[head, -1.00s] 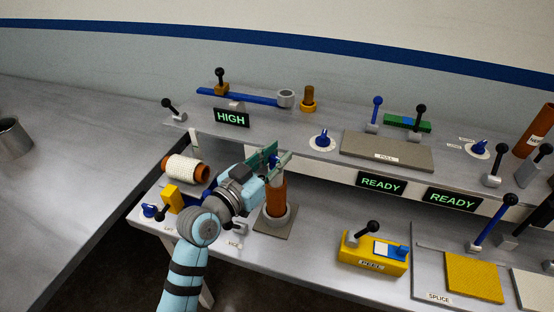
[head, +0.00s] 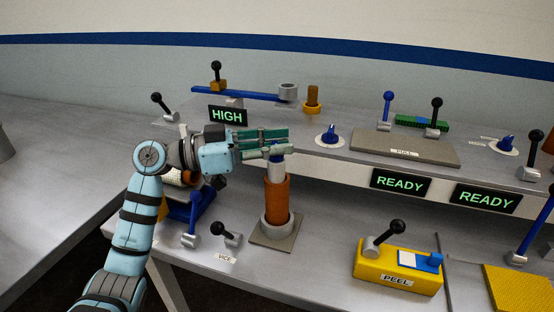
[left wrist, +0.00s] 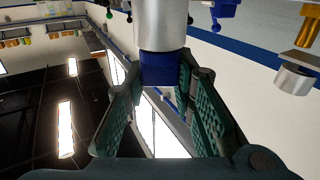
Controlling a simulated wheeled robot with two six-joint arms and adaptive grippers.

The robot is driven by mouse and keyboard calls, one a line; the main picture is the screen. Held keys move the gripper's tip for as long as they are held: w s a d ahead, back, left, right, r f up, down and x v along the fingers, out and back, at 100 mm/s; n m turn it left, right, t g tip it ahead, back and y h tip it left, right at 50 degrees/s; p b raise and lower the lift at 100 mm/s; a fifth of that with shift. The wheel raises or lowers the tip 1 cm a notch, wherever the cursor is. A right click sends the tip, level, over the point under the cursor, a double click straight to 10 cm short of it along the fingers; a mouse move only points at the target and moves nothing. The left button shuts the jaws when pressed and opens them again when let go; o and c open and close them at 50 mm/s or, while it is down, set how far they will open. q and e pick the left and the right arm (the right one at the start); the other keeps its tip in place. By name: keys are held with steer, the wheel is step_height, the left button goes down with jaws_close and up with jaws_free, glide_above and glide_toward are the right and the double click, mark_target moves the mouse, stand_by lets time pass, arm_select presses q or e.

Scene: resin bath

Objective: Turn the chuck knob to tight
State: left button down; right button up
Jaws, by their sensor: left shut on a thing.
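My left gripper (head: 280,143) reaches in from the left and is shut on a blue piece (left wrist: 160,68) on the end of a silver cylinder (left wrist: 160,22). In the head view this silver cylinder (head: 276,168) stands upright at the top of a brown cylinder (head: 276,198), below my fingers. A blue pointer knob (head: 330,134) on a white round dial sits on the raised shelf, and another blue knob (head: 507,141) sits further right. No readable label tells which is the chuck knob. My right gripper is out of view.
The brown cylinder stands in a grey ring on a square plate (head: 262,240). A black-knobbed lever (head: 228,233) labelled VICE stands beside it. A yellow PEEL block (head: 395,268) is at front right. The shelf holds a HIGH sign (head: 227,116), several levers and a flat grey plate (head: 404,148).

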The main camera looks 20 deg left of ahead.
arm_select(q)
steer(key=shift+f+m+g+b, duration=0.1)
steer(key=shift+m+g+b, duration=0.2)
steer(key=shift+g, duration=0.3)
steer(key=c, duration=1.3)
jaws_free()
steer(key=shift+a, duration=0.1)
steer(key=v, duration=1.1)
steer(key=shift+s+a+f, duration=0.1)
steer(key=shift+a, duration=0.3)
steer(key=shift+d+f, duration=0.1)
